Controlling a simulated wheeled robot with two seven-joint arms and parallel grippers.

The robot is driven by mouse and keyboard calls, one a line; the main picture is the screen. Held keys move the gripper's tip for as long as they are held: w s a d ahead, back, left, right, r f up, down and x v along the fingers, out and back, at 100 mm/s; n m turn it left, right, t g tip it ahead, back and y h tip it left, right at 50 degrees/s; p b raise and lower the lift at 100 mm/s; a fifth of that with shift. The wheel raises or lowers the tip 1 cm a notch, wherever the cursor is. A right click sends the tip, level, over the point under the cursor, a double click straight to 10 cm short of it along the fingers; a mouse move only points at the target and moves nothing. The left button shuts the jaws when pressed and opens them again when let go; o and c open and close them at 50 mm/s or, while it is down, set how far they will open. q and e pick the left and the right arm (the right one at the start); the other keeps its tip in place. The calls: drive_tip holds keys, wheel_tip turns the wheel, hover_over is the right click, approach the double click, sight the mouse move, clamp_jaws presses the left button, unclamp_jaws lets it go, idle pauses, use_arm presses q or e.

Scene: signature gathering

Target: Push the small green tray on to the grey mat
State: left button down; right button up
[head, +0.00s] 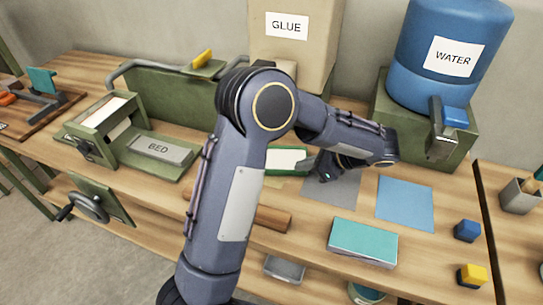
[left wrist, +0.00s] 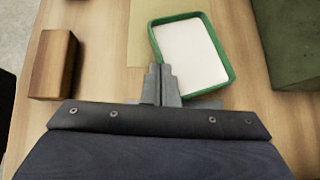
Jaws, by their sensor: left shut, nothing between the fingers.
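The small green tray (head: 285,174), with a white inside, lies on the bench in the head view, partly hidden by my left arm. The grey mat (head: 338,190) lies just right of it, partly covered by my left gripper (head: 311,164). That gripper is shut and empty, low beside the tray's right end. In the left wrist view the tray (left wrist: 221,45) lies just beyond the shut fingertips (left wrist: 161,72), which are at its near left corner; I cannot tell if they touch. My right gripper is not in view.
A blue mat (head: 405,203) lies right of the grey mat, and a teal-topped block (head: 362,242) lies in front. A wooden block (head: 272,218) lies front left. The green stand (head: 385,115) under the water barrel (head: 450,55) stands behind.

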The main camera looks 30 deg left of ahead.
use_arm(q)
drive_tip(key=shift+w+d+f+m+y, duration=0.2)
drive_tip(key=shift+w+d+f+y, duration=0.1)
drive_tip(key=shift+w, duration=0.1)
drive_tip(key=shift+w+d+f+m+y, duration=0.2)
drive_tip(key=shift+w+f, duration=0.05)
drive_tip(key=shift+w, duration=0.15)
drive_tip(key=p, duration=0.2)
hover_over(286, 161)
drive_tip(key=s+a, duration=0.2)
drive_tip(key=s, duration=0.2)
drive_tip(key=shift+w+a, duration=0.15)
drive_tip(key=shift+a, duration=0.05)
drive_tip(key=shift+a+f, duration=0.15)
drive_tip(key=shift+a, duration=0.15)
drive_tip(key=shift+d+f, duration=0.1)
drive_tip(key=shift+f, duration=0.6)
drive_tip(key=shift+d, duration=0.1)
drive_tip(key=shift+f, duration=0.15)
